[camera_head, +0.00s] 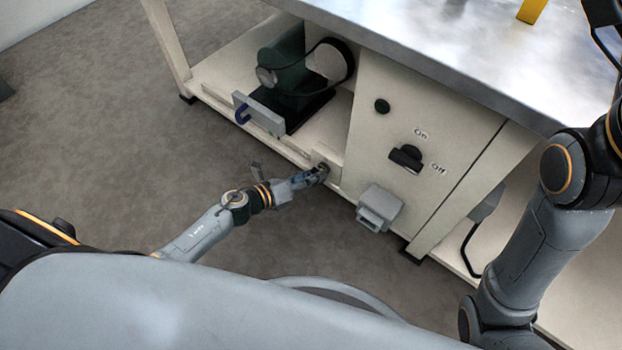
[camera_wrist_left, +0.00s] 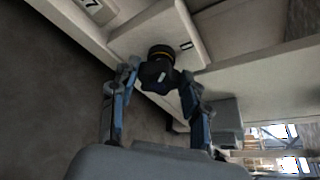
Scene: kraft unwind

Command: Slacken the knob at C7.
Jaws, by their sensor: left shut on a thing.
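The knob (camera_wrist_left: 158,70) is black and lobed, with a yellow ring at its base. It sits on a cream panel low on the machine. My left gripper (camera_wrist_left: 160,88) has one finger on each side of it and is shut on it. In the head view my left gripper (camera_head: 319,173) reaches the low cream block at the cabinet's bottom edge and mostly hides the knob. A small tag beside the knob is too small to read. My right gripper is not in view.
A grey box (camera_head: 379,207) sticks out just right of my left gripper.

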